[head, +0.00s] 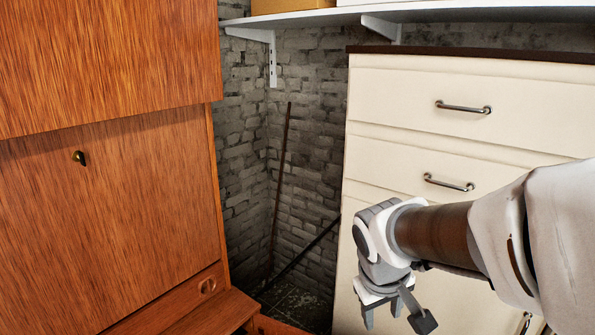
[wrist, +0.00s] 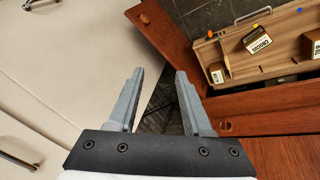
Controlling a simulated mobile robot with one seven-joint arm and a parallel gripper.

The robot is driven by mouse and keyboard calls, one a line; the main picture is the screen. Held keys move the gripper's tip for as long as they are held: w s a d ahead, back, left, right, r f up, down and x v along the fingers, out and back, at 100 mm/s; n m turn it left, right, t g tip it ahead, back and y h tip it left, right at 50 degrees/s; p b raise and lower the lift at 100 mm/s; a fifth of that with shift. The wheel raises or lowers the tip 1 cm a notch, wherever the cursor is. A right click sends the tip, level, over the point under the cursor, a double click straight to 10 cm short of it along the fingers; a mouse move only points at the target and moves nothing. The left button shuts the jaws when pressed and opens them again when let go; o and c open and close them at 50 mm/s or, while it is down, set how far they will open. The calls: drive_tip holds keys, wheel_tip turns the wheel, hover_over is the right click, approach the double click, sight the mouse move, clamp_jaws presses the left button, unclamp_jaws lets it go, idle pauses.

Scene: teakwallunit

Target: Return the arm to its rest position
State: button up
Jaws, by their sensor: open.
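My gripper (head: 395,316) hangs at the end of my arm in the lower right of the head view, pointing down in front of the cream chest of drawers (head: 437,148). In the wrist view my gripper (wrist: 160,76) shows two grey fingers spread apart with nothing between them. My arm reaches in from the right edge of the head view, bent downward at the wrist.
A teak wall unit (head: 130,210) stands at left. The wrist view shows an open wooden drawer (wrist: 268,98) holding small boxes and a pencil. A white shelf (head: 330,14) runs above. A narrow brick corner (head: 310,130) with thin rods separates the furniture.

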drive_tip(key=s+r+m+t+y, duration=0.25)
drive_tip(key=s+r, duration=0.35)
drive_tip(key=s, duration=0.6)
wheel_tip(320, 180, up, 17)
drive_tip(key=p, duration=1.7)
drive_tip(key=shift+a+r+m, duration=0.2)
drive_tip(key=shift+m, duration=0.15)
